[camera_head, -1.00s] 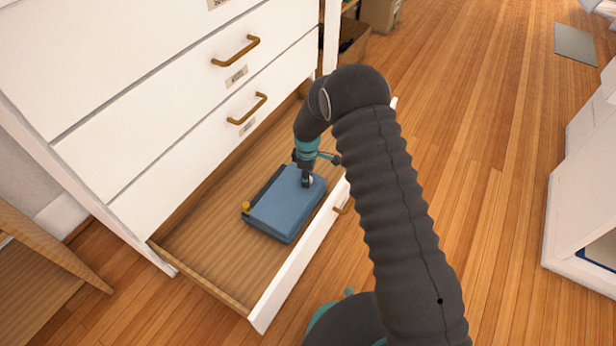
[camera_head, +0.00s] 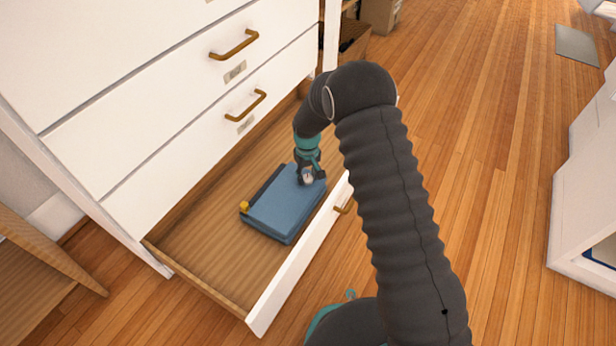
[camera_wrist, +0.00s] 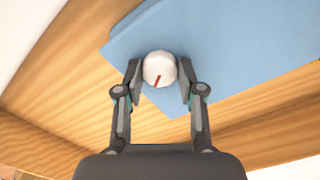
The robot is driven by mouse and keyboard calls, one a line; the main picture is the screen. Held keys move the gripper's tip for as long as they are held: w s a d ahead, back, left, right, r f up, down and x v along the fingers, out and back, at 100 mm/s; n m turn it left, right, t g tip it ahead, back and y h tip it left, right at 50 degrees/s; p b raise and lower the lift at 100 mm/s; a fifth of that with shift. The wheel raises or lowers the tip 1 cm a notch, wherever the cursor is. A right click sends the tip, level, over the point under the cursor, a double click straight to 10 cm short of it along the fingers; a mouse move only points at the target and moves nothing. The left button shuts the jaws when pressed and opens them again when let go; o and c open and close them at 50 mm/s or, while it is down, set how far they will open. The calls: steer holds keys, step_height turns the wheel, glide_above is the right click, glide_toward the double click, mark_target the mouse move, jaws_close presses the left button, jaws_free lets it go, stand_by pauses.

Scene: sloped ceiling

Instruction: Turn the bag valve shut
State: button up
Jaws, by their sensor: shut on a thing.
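The blue bag (camera_head: 283,207) lies flat in the open bottom drawer. It has a dark strip along its left edge and a small yellow piece at its left corner. The bag's valve is a round white knob with a red line (camera_wrist: 160,69), near one corner of the bag. In the head view the valve (camera_head: 307,176) is partly covered by my fingers. My gripper (camera_wrist: 160,80) comes down over that corner, with one finger on each side of the valve, and is shut on it. The red line slants from upper right to lower left in the wrist view.
The drawer (camera_head: 195,265) is pulled out of a white chest, and its wooden floor is bare around the bag. The drawer's white front (camera_head: 290,275) stands close to the bag's right side. Brass handles (camera_head: 246,105) project from the closed drawers above.

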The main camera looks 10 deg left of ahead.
mark_target(307, 178)
steer(key=m+b, duration=0.1)
steer(key=m, duration=0.5)
steer(key=shift+m, duration=0.4)
stand_by(0.4)
steer(key=o, duration=1.1)
steer(key=shift+o, duration=0.2)
step_height(307, 178, up, 12)
